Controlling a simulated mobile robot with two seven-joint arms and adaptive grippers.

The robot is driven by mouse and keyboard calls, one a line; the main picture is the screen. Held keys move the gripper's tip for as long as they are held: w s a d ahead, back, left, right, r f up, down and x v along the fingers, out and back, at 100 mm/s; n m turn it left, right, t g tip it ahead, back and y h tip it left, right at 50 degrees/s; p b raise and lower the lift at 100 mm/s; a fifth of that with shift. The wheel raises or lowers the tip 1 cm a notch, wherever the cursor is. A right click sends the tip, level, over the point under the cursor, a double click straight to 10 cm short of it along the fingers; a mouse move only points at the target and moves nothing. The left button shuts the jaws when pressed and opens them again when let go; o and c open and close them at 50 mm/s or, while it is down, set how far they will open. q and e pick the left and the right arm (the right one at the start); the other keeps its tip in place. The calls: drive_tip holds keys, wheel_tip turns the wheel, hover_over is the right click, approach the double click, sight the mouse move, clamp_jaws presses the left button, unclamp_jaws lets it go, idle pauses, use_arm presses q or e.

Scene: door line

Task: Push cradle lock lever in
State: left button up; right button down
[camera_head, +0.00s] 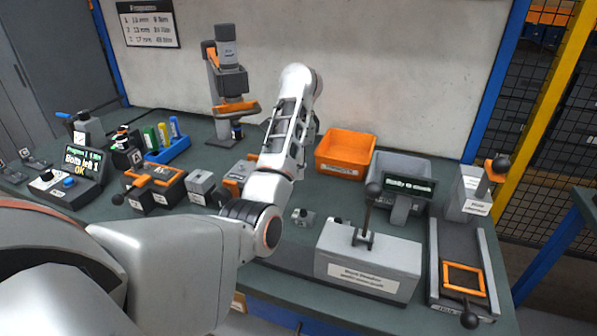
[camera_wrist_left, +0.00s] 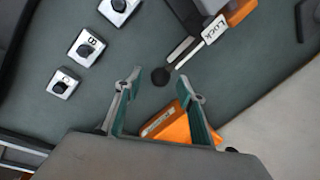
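The lock lever (camera_wrist_left: 182,61) shows in the left wrist view as a thin rod ending in a black ball. A white plate reading "Lock" (camera_wrist_left: 214,29) is beside its upper end, at a grey and orange cradle (camera_wrist_left: 240,12) partly cut off by the frame. My left gripper (camera_wrist_left: 163,83) is open. The black ball is just beyond its fingertips, roughly between them in the picture; no contact shows. In the head view my left arm crosses the bench and its gripper cannot be made out. An orange-topped unit (camera_head: 160,173) with a black-ball lever (camera_head: 118,199) stands at left; I cannot tell whether it is this cradle.
An orange labelled object (camera_wrist_left: 172,125) shows between the fingers, lower in the wrist view. Several black-knobbed blocks (camera_wrist_left: 87,48) are at left. In the head view, an orange bin (camera_head: 345,147), a grey lever box (camera_head: 370,262) and an orange-framed slide (camera_head: 463,278) stand right of my arm.

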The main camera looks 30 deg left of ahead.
use_arm(q)
drive_tip(key=shift+w+a+f, duration=0.1)
drive_tip(key=shift+a+f, duration=0.05)
drive_tip(key=shift+f, duration=0.6)
clamp_jaws()
drive_tip(key=shift+a, duration=0.45)
drive_tip(key=shift+s+a+b, duration=0.3)
drive_tip(key=shift+a, duration=0.6)
use_arm(e)
drive_tip(key=shift+w+d, duration=0.15)
drive_tip(key=shift+w, duration=0.2)
